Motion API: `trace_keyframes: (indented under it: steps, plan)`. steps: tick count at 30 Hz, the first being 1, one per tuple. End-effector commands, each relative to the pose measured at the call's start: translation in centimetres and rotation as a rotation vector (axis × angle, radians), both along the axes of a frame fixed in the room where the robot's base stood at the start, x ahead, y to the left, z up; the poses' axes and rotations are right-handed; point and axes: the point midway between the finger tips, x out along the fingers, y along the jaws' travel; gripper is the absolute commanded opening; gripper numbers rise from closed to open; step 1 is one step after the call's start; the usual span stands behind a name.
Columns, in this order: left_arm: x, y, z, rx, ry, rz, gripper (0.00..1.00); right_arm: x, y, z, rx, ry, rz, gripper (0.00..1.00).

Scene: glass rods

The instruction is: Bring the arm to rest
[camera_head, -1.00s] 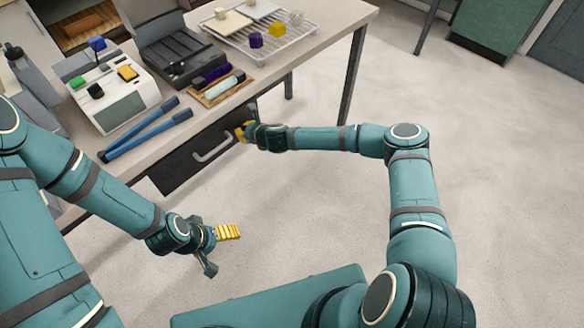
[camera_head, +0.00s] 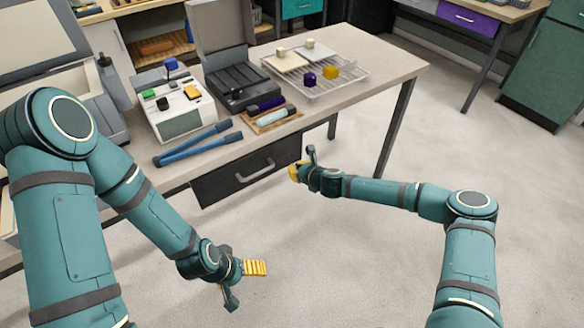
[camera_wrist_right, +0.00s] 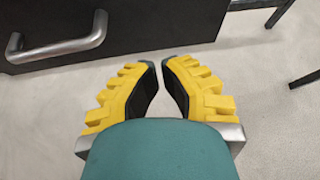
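My right gripper (camera_head: 296,171) is in front of the table, by the right end of the dark drawer (camera_head: 225,184). In the right wrist view its yellow fingers (camera_wrist_right: 160,66) converge until the tips almost meet, with nothing between them. The silver drawer handle (camera_wrist_right: 58,45) is to their upper left, apart from them. My left gripper (camera_head: 256,268) is low over the floor, clear of the table. Its yellow fingers show side-on, so their gap is hidden, and I see nothing held.
The table (camera_head: 392,76) holds a pale device (camera_head: 182,126), blue tongs (camera_head: 200,143), a dark open case (camera_head: 243,87) and a wire rack (camera_head: 352,82) with small blocks. Free floor (camera_head: 345,265) lies between my arms. A green cabinet (camera_head: 545,75) stands far right.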

Motion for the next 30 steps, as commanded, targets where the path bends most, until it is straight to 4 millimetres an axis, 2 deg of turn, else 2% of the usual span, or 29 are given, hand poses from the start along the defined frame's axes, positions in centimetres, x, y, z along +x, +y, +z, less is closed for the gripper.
trace_keyframes:
  steps: [3,9,15,21,23,26,29,30]
  plan:
    - [-0.1,-0.1,0.8,-0.001,0.002,-0.001,0.83,-2.0,-1.3,1.4,0.000,0.002,-0.002,0.00]
    - [-0.2,-0.1,1.4,-0.002,0.005,-0.002,0.83,-4.4,-2.6,3.0,0.000,0.001,-0.001,0.00]
    - [-0.3,-0.1,1.5,-0.002,0.007,-0.002,0.83,-5.4,-3.2,3.5,0.000,0.003,-0.001,0.00]
    - [-0.3,-0.1,1.5,-0.002,0.008,-0.002,0.83,-5.5,-3.1,3.5,-0.003,0.002,0.005,0.00]
    - [-0.3,-0.1,1.5,-0.002,0.008,-0.002,0.83,-5.9,-2.5,3.4,-0.023,-0.006,0.030,0.00]
    - [-0.3,-0.1,1.5,-0.002,0.008,-0.002,0.83,-7.8,-0.3,3.0,-0.124,-0.036,0.156,0.00]
    - [-0.3,-0.1,1.5,-0.002,0.008,-0.002,0.83,-12.0,3.1,1.9,-0.322,-0.110,0.412,0.00]
    - [-0.3,-0.1,1.5,-0.002,0.007,-0.003,0.83,-14.3,4.2,1.2,-0.425,-0.153,0.547,0.00]
